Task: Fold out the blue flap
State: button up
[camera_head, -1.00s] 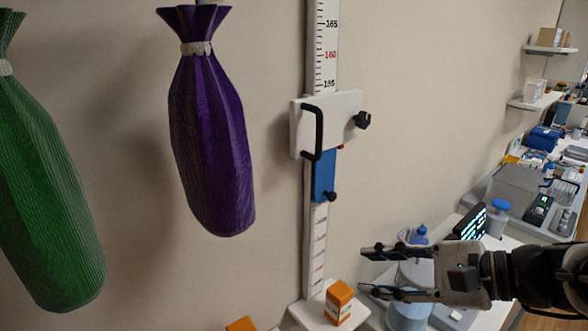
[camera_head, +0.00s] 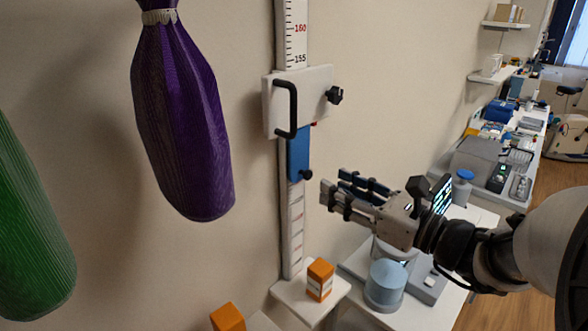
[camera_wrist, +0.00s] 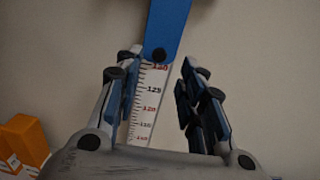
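The blue flap (camera_head: 298,153) hangs down flat against the wall-mounted height scale (camera_head: 296,215), under the white slider block (camera_head: 312,97). A small black knob (camera_head: 306,175) sits at its lower end. My gripper (camera_head: 334,188) is to the right of and slightly below the flap's lower end, with nothing between its fingers. In the wrist view the flap (camera_wrist: 168,28) comes down from the top, with its knob (camera_wrist: 158,54) just beyond the fingers. My open fingers (camera_wrist: 158,85) stand either side of the scale's numbers, apart from the flap.
A purple bag (camera_head: 185,120) and a green bag (camera_head: 30,225) hang at the left. A blue-grey cylinder (camera_head: 386,285) stands on the table at lower right.

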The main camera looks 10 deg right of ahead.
aim_at(310, 175)
jog(key=x, duration=0.7)
jog(key=shift+b, duration=0.4)
jog(key=shift+c, duration=0.5)
grip_shut()
